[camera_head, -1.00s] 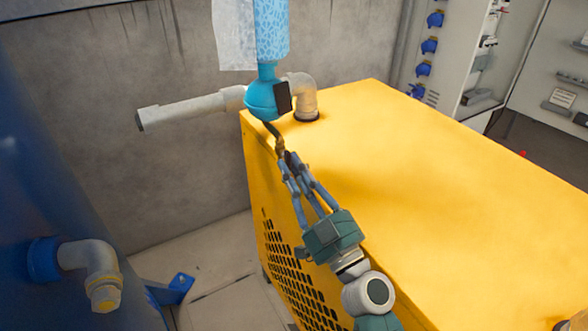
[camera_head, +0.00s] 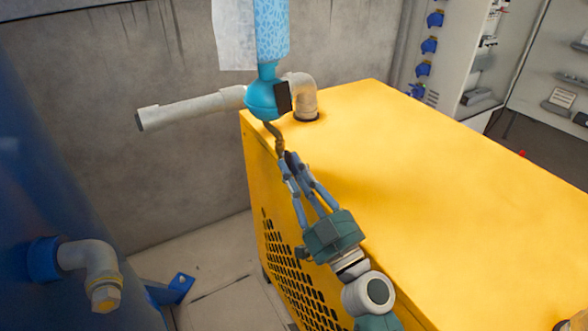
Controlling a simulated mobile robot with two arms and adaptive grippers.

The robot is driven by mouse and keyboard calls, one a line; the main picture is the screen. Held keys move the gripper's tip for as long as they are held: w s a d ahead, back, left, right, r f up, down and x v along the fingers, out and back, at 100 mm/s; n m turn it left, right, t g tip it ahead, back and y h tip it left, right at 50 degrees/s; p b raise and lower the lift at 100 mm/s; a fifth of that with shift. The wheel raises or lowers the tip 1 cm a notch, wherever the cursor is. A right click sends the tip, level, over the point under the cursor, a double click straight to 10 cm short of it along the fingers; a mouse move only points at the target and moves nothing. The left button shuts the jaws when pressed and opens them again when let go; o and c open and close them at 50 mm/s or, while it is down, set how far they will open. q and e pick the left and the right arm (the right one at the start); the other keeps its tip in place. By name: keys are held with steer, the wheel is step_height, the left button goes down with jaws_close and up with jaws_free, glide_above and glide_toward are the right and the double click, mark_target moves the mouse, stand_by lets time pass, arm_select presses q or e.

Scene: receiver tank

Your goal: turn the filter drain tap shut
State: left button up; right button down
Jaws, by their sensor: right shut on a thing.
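The filter drain tap (camera_head: 276,136) is a small brownish piece hanging below the bowl. My right gripper (camera_head: 284,160) reaches up from the lower right, and its fingertips are shut on the tap. The fingers hide part of the tap, so its exact turn angle is hard to tell. My left gripper is not in view.
The yellow cabinet (camera_head: 430,190) fills the right side. A grey pipe (camera_head: 190,107) runs left from the filter, and a pipe elbow (camera_head: 302,95) enters the cabinet top. A blue tank (camera_head: 50,200) with an elbow outlet (camera_head: 95,265) stands at left. Bare floor lies between.

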steer(key=c, duration=1.6)
jaws_free()
steer(key=shift+c, duration=0.2)
steer(key=v, duration=0.7)
steer(key=shift+s+d, duration=0.2)
steer(key=shift+s, duration=0.05)
steer(key=shift+c, duration=0.4)
